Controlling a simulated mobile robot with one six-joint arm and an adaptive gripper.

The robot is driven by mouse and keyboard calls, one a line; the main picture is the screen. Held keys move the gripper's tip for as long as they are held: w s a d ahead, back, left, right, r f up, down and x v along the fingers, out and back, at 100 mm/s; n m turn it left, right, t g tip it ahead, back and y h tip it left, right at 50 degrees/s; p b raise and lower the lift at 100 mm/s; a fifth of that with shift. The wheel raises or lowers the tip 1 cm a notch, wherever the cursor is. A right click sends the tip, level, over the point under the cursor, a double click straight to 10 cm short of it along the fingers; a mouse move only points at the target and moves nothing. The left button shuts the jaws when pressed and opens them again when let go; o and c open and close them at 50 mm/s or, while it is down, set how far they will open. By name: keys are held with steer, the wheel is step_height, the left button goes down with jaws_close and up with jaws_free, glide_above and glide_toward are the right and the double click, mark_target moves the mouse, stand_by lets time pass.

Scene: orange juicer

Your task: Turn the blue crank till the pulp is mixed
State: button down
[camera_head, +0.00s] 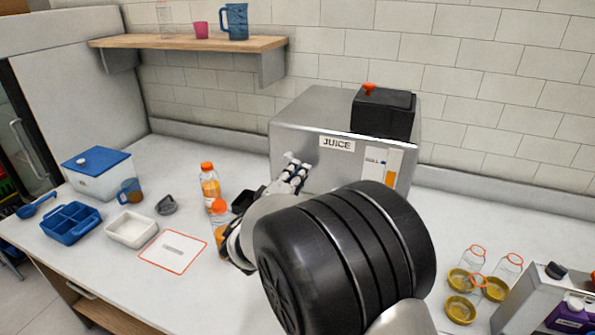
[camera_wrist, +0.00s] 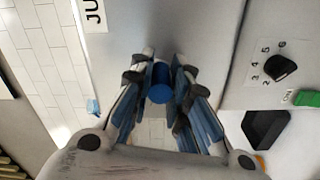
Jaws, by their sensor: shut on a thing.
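The juicer (camera_head: 300,122) is a grey metal box with a JUICE label, standing on the counter against the tiled wall. My gripper (camera_head: 291,172) is at its front face, below the label. In the wrist view my gripper (camera_wrist: 160,72) is shut on the round blue handle of the crank (camera_wrist: 160,88), with a finger on each side. The rest of the crank is hidden by the fingers, and I cannot make out the crank in the head view. An upright gauge (camera_head: 377,165) with an orange band is on the juicer's front; the pulp itself is not visible.
A numbered black dial (camera_wrist: 281,67) and a green button (camera_wrist: 306,97) sit right of my gripper. Orange bottles (camera_head: 210,184) stand left of my arm; empty bottles (camera_head: 507,268) stand at right. A white tray (camera_head: 131,228) and blue-lidded box (camera_head: 97,176) are farther left.

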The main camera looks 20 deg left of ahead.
steer(key=m, duration=0.2)
steer(key=a+f+m, duration=0.1)
steer(key=m, duration=0.2)
steer(key=shift+w+a+f+m, duration=0.1)
steer(key=shift+a+f+m, duration=0.1)
steer(key=shift+f+m, duration=0.1)
steer(key=a+m, duration=0.1)
steer(key=m, duration=0.2)
steer(key=a+m, duration=0.1)
steer(key=m, duration=0.3)
steer(key=a+m, duration=0.2)
steer(key=m, duration=0.1)
steer(key=shift+w+f+m, duration=0.15)
steer(key=shift+w+m, duration=0.05)
steer(key=shift+m, duration=0.2)
steer(key=shift+a+r+m, duration=0.15)
steer(key=shift+a+m, duration=0.1)
steer(key=shift+m, duration=0.55)
steer(key=shift+a+r+m, duration=0.2)
steer(key=shift+a+m, duration=0.05)
steer(key=shift+m, duration=0.55)
steer(key=shift+a+r+m, duration=0.15)
steer(key=shift+a+m, duration=0.1)
steer(key=shift+m, duration=0.55)
steer(key=shift+r, duration=0.1)
